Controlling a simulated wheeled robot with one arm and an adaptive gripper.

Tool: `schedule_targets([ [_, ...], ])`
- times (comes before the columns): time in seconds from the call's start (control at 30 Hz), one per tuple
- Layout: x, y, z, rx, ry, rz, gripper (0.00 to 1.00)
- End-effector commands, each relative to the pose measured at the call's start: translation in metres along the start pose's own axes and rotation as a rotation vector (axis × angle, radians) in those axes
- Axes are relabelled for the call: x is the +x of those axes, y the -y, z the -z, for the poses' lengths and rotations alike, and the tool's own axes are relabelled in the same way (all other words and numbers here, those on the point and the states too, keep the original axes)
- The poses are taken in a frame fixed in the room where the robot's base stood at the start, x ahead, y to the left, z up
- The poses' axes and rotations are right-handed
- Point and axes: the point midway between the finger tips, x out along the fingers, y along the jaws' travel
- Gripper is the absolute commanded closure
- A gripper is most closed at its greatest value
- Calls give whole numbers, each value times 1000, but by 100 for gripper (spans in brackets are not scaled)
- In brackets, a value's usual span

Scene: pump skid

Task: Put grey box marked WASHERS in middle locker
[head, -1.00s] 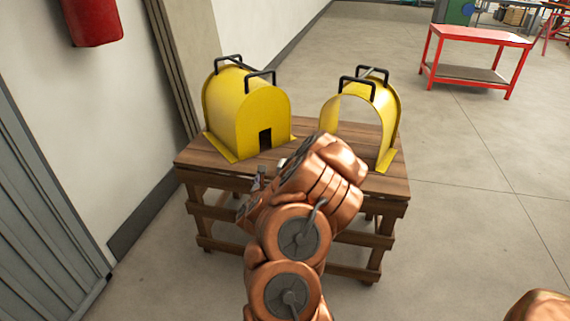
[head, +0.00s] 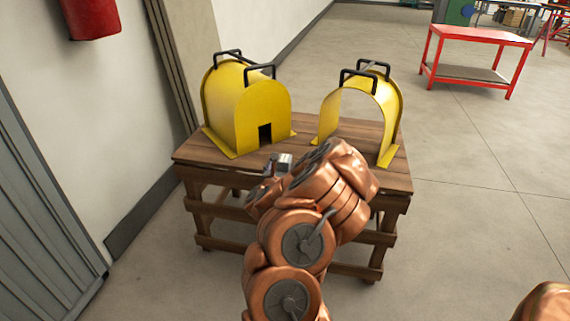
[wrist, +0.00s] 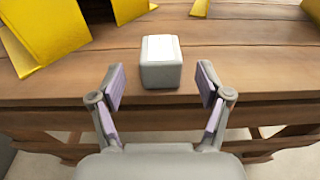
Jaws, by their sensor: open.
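A small grey box (wrist: 161,62) with a pale top stands upright near the front edge of the wooden table in the wrist view. No marking on it can be read. My gripper (wrist: 163,86) is open, its two fingers spread on either side just in front of the box, which is not held. In the head view my arm hides the box, and part of my gripper (head: 279,165) shows over the table's front edge. No locker is in view that I can make out.
The wooden table (head: 205,154) also bears two yellow arched guards with black handles, a closed one (head: 250,105) at left and an open one (head: 386,105) at right. A red bench (head: 480,36) stands far off at the right. The floor at right is clear.

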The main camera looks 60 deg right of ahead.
Motion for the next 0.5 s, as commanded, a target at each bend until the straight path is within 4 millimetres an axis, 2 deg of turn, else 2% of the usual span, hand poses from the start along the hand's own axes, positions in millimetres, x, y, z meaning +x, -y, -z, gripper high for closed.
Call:
schedule_targets([
  [0.2, 23, 0, 1, -3, 1, 0, 23],
  [0.5, 35, 0, 2, 0, -3, -2, 23],
])
